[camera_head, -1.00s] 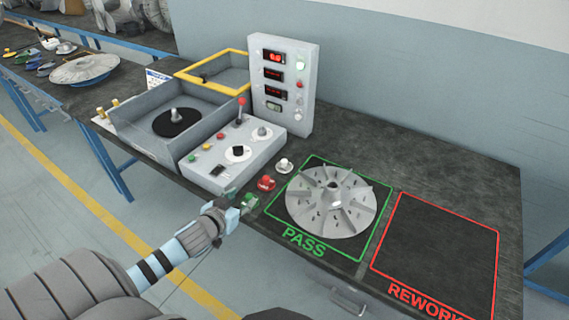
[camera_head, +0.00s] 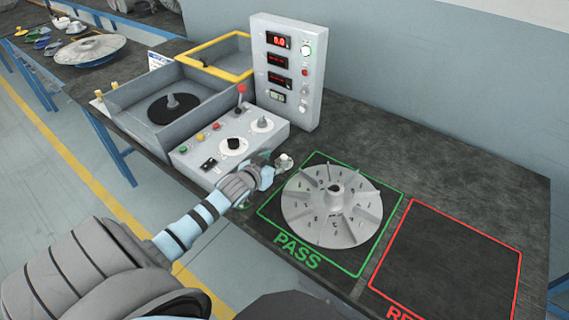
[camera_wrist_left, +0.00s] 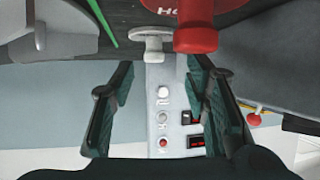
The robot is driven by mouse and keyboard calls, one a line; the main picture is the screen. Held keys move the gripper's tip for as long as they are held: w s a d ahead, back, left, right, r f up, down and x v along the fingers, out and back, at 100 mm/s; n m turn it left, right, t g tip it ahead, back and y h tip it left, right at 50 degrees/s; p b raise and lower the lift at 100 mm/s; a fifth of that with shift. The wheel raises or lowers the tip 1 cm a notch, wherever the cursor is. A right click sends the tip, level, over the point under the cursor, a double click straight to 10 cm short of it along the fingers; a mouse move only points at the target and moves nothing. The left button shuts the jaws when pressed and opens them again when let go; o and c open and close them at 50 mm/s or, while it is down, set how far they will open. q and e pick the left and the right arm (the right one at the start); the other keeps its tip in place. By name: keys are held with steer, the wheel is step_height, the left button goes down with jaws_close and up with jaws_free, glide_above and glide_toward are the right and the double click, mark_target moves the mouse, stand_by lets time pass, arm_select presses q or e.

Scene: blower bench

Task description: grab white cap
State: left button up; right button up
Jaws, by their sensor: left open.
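The white cap (camera_head: 284,162) stands on the bench, just left of the green PASS square's upper left corner. In the left wrist view the white cap (camera_wrist_left: 153,42) shows ahead of the fingertips, roughly between their lines and apart from both. My left gripper (camera_head: 266,172) is right beside it in the head view, on its lower left. In the left wrist view its two dark fingers (camera_wrist_left: 160,88) are spread wide with nothing between them. A red knobbed piece (camera_wrist_left: 196,32) stands close to the white cap; my gripper hides it in the head view. My right gripper is not in view.
A bladed metal impeller (camera_head: 332,208) lies on the PASS square, right of my gripper. The red REWORK square (camera_head: 450,262) is empty. A control box (camera_head: 228,145) and a tall display panel (camera_head: 287,72) stand to the left and behind.

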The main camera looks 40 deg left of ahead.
mark_target(283, 157)
arm_select(q)
steer(key=x, duration=0.1)
steer(key=b+x, duration=0.1)
steer(key=x, duration=0.2)
steer(key=shift+w+d+b, duration=0.3)
steer(key=shift+w+b, duration=0.05)
steer(key=shift+b, duration=0.05)
steer(key=shift+w+r, duration=0.1)
jaws_close()
steer(key=shift+r, duration=0.15)
